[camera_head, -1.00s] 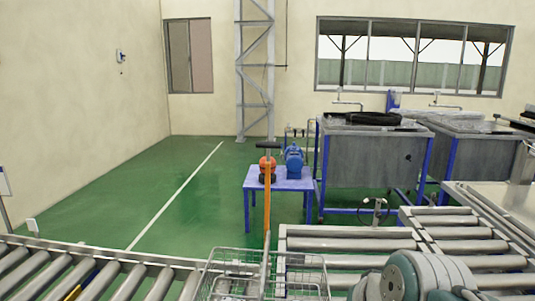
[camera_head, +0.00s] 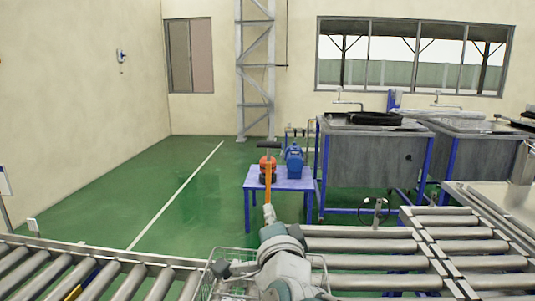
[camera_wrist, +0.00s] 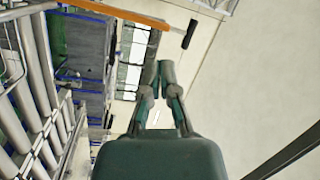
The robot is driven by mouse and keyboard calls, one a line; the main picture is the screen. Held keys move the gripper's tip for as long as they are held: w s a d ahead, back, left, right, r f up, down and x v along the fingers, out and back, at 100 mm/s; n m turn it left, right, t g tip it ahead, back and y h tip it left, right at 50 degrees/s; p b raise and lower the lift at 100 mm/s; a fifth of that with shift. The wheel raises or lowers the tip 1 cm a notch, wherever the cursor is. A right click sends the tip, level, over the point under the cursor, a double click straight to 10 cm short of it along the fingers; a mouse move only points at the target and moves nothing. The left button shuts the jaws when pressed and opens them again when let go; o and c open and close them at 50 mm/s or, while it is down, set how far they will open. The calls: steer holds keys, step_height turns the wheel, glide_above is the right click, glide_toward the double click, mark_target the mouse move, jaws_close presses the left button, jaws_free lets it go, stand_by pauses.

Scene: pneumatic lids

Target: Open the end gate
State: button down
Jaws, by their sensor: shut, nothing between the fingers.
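An upright orange bar (camera_head: 268,178) with a dark crosspiece at its top stands near the middle of the head view, at the conveyor's far edge. In the wrist view the orange bar (camera_wrist: 115,13) runs across the top, with its black grip (camera_wrist: 189,35) at the right end. My gripper (camera_wrist: 165,70) is shut and empty, below the bar in that picture. My arm hides the bar's base and the gate area there.
A wire basket (camera_head: 208,282) sits on the rollers, partly behind my arm. Roller conveyors (camera_head: 360,245) run left and right. A blue table (camera_head: 280,184) with an orange and a blue device stands beyond. Grey tanks (camera_head: 370,160) stand at the right. Green floor is clear at left.

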steer(key=a+r+m+t+h, duration=0.1)
steer(key=r+m+t+h, duration=0.1)
steer(key=m, duration=0.2)
steer(key=m+h, duration=0.3)
glide_toward(268, 147)
steer(key=shift+t, duration=0.4)
steer(key=x, duration=0.7)
steer(key=shift+w+f, duration=0.25)
steer(key=shift+w, duration=0.25)
steer(key=w+g, duration=0.1)
steer(key=w, duration=0.8)
steer(key=shift+w+d+r+g+y, duration=0.3)
steer(key=shift+w+r, duration=0.05)
steer(key=shift+r, duration=0.1)
steer(key=shift+s, duration=0.1)
